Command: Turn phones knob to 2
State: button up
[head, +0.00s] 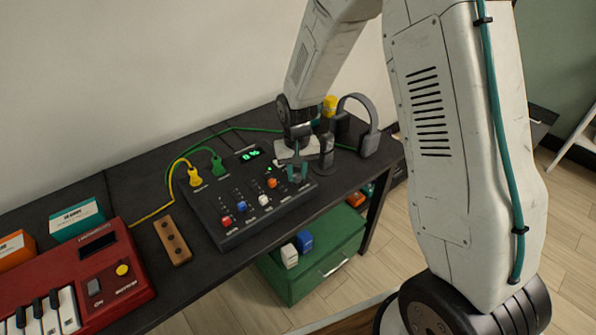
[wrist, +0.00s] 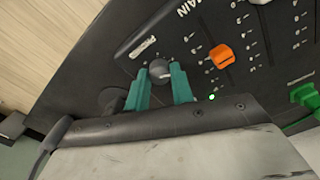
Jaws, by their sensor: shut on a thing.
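The black mixer panel (head: 232,240) lies on the dark desk in the head view. My gripper (head: 298,172) is at its right end, pointing down. In the wrist view, the grey phones knob (wrist: 160,70) sits between the teal fingertips of my gripper (wrist: 161,76), which are shut on its sides. A light pointer line shows on the knob, but the scale marks around it are too small to read. A pale label (wrist: 143,47) is printed beside the knob. In the head view the knob is hidden by my gripper.
An orange fader cap (wrist: 221,56) is close to the knob. Grey headphones on a stand (head: 369,140) and a yellow-topped thing (head: 329,106) are near my wrist. Green (head: 217,165) and yellow (head: 194,177) plugs rise from the mixer's back. A red keyboard (head: 115,270) is at left.

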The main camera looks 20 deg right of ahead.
aim_at(297, 175)
jog(key=n, duration=0.5)
jog(key=o, duration=1)
jog(key=shift+r, duration=0.1)
notch_tip(297, 175, up, 8)
jog(key=shift+f, duration=0.15)
jog(key=s+d+r+m, duration=0.1)
jog(key=s+r, duration=0.5)
jog(key=s, duration=0.4)
jog(key=s+d+r+m, duration=0.1)
jog(key=s+r, duration=0.6)
jog(key=s, duration=0.3)
jog(key=s+d+r+m+t, duration=0.1)
jog(key=s+d+r, duration=0.1)
jog(key=s+r, duration=0.4)
jog(key=shift+s+r, duration=0.15)
jog(key=shift+s, duration=1.05)
jog(key=shift+s+r, duration=0.1)
jog(key=shift+s, duration=1.05)
